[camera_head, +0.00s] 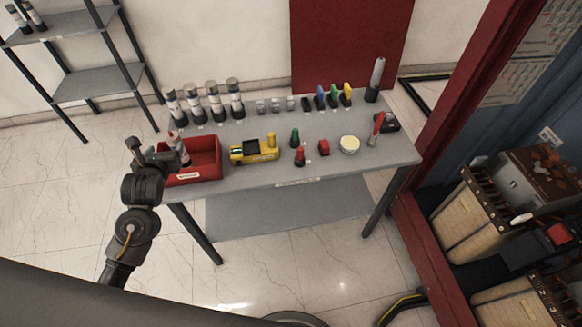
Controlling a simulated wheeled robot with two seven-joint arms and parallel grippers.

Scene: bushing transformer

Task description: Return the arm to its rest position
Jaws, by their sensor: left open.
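My left arm (130,225) comes up from the lower left. Its gripper (152,152) is open at the left end of the grey table. It overlaps the left edge of a red bin (205,158) in the picture; I cannot tell whether it touches it. A cylinder with a white and red body (179,150) stands tilted in the bin, just right of the fingers. Nothing shows between the fingers. My right gripper is not in view.
A shelf rack (95,84) stands back left. A red frame (437,245) and equipment stand right.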

